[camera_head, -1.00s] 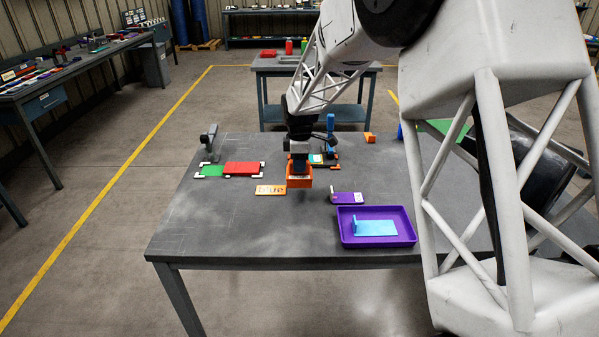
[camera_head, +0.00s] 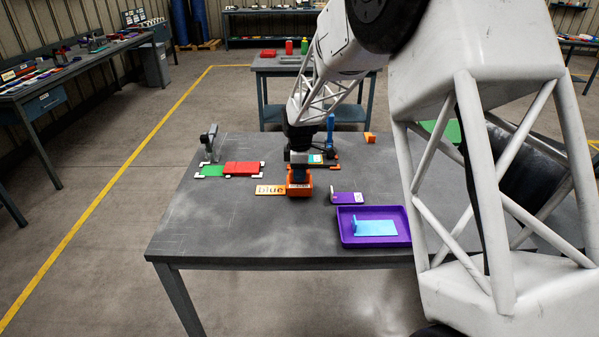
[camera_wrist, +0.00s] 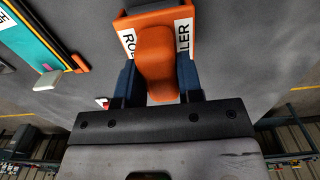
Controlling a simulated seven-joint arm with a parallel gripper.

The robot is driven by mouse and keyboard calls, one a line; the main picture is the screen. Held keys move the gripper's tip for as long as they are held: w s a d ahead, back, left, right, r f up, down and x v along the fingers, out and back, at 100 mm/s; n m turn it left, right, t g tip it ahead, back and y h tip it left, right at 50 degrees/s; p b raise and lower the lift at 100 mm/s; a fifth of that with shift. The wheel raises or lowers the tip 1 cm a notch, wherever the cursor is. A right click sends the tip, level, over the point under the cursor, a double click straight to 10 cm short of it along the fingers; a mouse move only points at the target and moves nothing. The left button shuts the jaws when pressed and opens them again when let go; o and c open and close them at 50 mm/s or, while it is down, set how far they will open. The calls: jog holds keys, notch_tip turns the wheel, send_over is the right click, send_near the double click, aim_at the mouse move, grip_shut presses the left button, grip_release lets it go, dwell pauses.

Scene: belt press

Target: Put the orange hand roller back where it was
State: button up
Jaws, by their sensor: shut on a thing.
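In the wrist view, the blue fingers of my gripper (camera_wrist: 157,85) are shut on the roller's orange handle (camera_wrist: 155,55). I cannot tell whether the roller touches the table.
A purple tray (camera_head: 346,241) holding a light blue piece (camera_head: 375,228) is at the front right. A purple plate (camera_head: 347,198) lies behind it. Green (camera_head: 211,171) and red (camera_head: 242,168) plates lie at the left by a grey post (camera_head: 210,140). The front left of the table is clear.

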jog(key=shift+f, duration=0.3)
jog(key=shift+f, duration=0.4)
grip_shut()
jog(key=o, duration=0.9)
grip_release()
jog(key=shift+o, duration=0.2)
jog(key=shift+r, duration=0.15)
notch_tip(320, 180, up, 13)
jog(key=shift+r, duration=0.1)
